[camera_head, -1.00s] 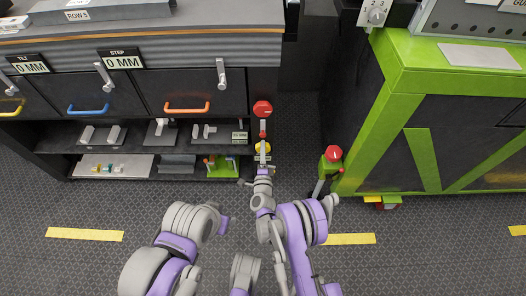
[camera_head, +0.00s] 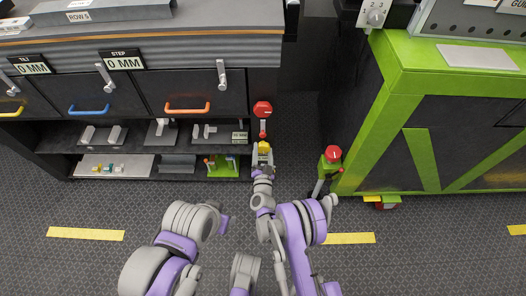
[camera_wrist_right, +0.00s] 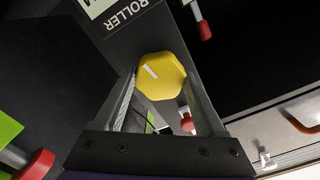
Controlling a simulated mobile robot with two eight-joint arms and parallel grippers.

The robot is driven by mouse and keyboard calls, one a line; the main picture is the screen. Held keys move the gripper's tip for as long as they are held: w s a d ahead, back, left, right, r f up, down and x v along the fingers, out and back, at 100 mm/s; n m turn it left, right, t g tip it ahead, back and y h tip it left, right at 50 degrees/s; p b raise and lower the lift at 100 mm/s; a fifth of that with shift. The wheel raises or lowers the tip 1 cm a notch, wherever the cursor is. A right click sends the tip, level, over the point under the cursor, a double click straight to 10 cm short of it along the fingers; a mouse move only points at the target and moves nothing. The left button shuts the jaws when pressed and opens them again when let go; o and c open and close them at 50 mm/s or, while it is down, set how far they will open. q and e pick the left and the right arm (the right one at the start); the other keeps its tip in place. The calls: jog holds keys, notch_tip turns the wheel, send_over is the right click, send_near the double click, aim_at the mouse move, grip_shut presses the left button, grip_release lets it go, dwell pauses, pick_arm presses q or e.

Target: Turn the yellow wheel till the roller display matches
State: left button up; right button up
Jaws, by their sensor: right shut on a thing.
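The yellow wheel (camera_head: 264,147) is a small faceted knob at the right end of the cabinet's lower shelf. In the right wrist view the yellow wheel (camera_wrist_right: 165,80) shows a white line on its face, pointing to the upper left. My right gripper (camera_head: 263,157) is shut on the wheel, with one finger on each side. Its fingers also show in the right wrist view (camera_wrist_right: 161,88). The roller display (camera_wrist_right: 127,12) is cut off at the top of that view, and its reading is not legible. My left gripper is out of view.
A red knob (camera_head: 262,109) sits just above the wheel on the cabinet side. A green stand with a red top (camera_head: 333,154) is to the right, beside the green bench (camera_head: 384,145). The TLT (camera_head: 30,65) and STEP (camera_head: 122,62) displays both read 0 MM.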

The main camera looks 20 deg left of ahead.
jog(key=n, duration=0.4)
jog(key=shift+w+n, duration=0.1)
jog(key=shift+n, duration=2.8)
jog(key=o, duration=1.3)
